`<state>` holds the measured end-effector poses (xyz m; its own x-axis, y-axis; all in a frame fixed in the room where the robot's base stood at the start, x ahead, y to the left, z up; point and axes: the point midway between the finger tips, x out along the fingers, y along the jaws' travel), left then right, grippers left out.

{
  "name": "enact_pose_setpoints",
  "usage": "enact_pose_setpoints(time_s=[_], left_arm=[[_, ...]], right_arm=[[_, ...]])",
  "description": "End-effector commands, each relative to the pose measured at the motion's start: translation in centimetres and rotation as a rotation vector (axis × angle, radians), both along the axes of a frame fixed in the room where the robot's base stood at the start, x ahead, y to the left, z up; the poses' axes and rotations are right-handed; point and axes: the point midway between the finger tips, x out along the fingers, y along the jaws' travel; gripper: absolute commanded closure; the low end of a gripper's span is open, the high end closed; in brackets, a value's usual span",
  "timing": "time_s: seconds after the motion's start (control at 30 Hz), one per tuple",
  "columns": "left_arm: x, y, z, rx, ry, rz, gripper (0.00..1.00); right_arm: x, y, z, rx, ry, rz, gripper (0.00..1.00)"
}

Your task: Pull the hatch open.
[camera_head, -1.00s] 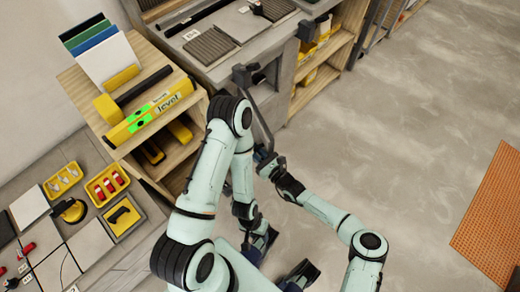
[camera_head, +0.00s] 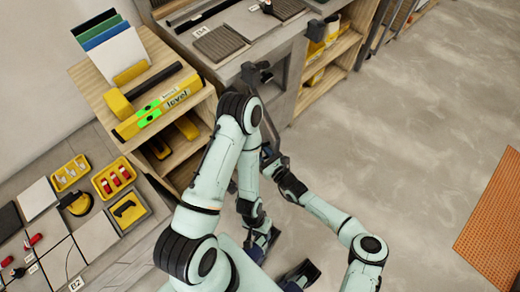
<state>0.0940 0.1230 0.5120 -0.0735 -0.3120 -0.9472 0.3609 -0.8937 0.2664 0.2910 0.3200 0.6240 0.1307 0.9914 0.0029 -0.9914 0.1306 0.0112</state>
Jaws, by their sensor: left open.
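The hatch (camera_head: 272,128) seems to be the narrow dark grey panel standing out from the grey bench front, seen nearly edge-on beside a dark opening (camera_head: 277,78). My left arm's elbow is just left of it and hides part of that area. My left gripper (camera_head: 262,237) is low in the picture, below my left forearm and apart from the panel. It is open, with nothing seen in it. My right gripper (camera_head: 270,160) is at the panel's lower end; whether it touches the panel, and its finger state, cannot be made out.
A wooden shelf unit (camera_head: 205,108) with a yellow level (camera_head: 152,103) stands left of the bench (camera_head: 240,60). A tile table with yellow trays (camera_head: 113,178) is at the lower left. Open concrete floor (camera_head: 420,130) lies to the right, with an orange perforated mat (camera_head: 495,215).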

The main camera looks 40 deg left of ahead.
Motion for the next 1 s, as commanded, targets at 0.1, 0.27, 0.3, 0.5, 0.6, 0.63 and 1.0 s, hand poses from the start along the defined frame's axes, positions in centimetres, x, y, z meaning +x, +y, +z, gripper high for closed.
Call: enact_pose_setpoints(time_s=[0.1, 0.27, 0.3, 0.5, 0.6, 0.63, 1.0], left_arm=[[0.0, 0.0, 0.0, 0.000, 0.000, 0.000, 0.57], [0.0, 0.0, 0.1, 0.000, 0.001, 0.000, 0.57], [0.0, 0.0, 0.2, -0.001, 0.002, -0.001, 0.57], [-0.3, 0.0, 0.9, -0.002, 0.012, -0.003, 0.57], [-0.4, -0.1, 1.1, -0.003, 0.016, -0.004, 0.57], [-0.4, -0.1, 1.1, -0.004, 0.018, -0.005, 0.57], [-0.6, 0.0, 1.3, -0.004, 0.023, -0.005, 0.57]], right_arm=[[-0.6, 0.5, 0.1, 0.001, 0.007, 0.012, 0.66], [-0.6, -0.1, 0.2, 0.001, 0.007, 0.011, 0.66], [-0.6, -0.6, 0.2, 0.001, 0.007, 0.011, 0.66], [-0.8, -4.7, 0.2, 0.000, 0.005, 0.004, 0.66], [-1.0, -7.1, 0.2, 0.000, 0.003, 0.002, 0.66], [-1.1, -7.8, 0.1, 0.001, 0.004, 0.002, 0.66], [-1.8, -13.2, 0.0, 0.002, 0.000, 0.001, 0.66]])
